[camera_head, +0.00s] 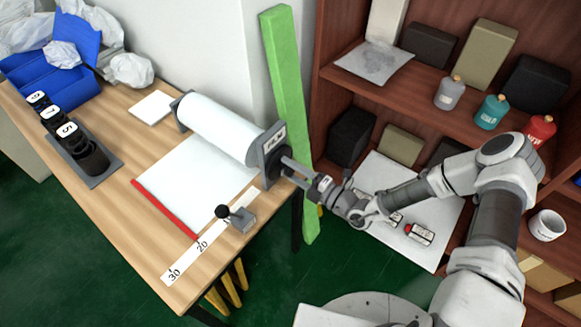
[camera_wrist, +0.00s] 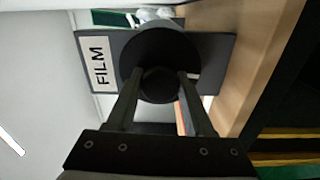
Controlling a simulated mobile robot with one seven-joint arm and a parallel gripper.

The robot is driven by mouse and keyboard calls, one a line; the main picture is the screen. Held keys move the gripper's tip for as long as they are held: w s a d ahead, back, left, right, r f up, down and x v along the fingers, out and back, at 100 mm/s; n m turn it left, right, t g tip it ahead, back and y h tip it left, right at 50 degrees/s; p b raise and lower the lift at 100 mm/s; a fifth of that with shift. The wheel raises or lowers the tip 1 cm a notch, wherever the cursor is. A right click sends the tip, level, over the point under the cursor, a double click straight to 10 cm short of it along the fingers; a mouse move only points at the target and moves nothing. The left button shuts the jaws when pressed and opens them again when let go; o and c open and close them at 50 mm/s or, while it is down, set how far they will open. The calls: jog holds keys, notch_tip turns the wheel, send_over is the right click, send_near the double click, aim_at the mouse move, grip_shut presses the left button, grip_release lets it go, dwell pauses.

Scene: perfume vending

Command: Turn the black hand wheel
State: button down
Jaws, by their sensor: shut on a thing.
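The black hand wheel (camera_head: 276,164) is on the near right end of the film roll's grey bracket, which carries a "FILM" label. The fingers partly cover the wheel in the head view.
The white film roll (camera_head: 222,127) lies above a white sheet on the wooden table (camera_head: 110,215). A small black-knobbed lever (camera_head: 238,217) stands near the table's right edge. A green post (camera_head: 289,75) rises behind the bracket. A shelf with bottles (camera_head: 490,112) is at right.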

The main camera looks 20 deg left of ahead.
jog(key=shift+m, duration=0.3)
dwell(0.4)
jog(key=shift+c, duration=1.5)
grip_release()
jog(key=v, duration=1.7)
jog(key=shift+s+d, duration=0.2)
